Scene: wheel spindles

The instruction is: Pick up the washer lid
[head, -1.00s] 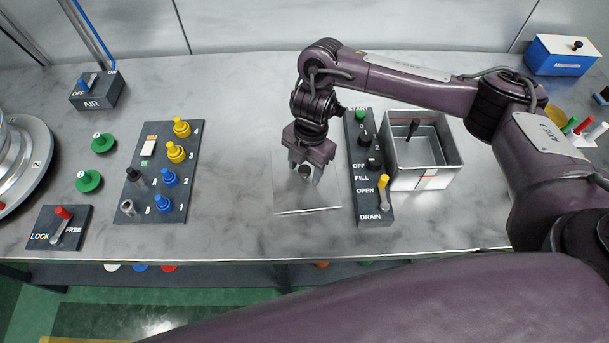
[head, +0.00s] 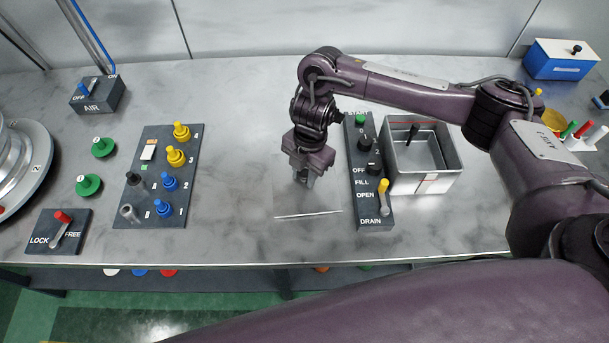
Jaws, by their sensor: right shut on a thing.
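The washer lid (head: 322,190) is a thin, clear or pale flat plate lying on the grey worktop, left of the washer's control panel. Its front edge shows as a bright line, and its other edges are faint. My right gripper (head: 304,181) points down over the middle of the lid and is shut on its knob, which the fingers mostly hide. I cannot see any gap under the lid. The washer (head: 455,180) is an open metal box to the right, with a dark upright handle inside it. My left gripper is not in view.
The control panel (head: 362,205) with its knobs and yellow-tipped lever stands between lid and washer. A panel of blue and yellow spindles (head: 153,205) stands to the left, with green knobs (head: 88,185) beyond.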

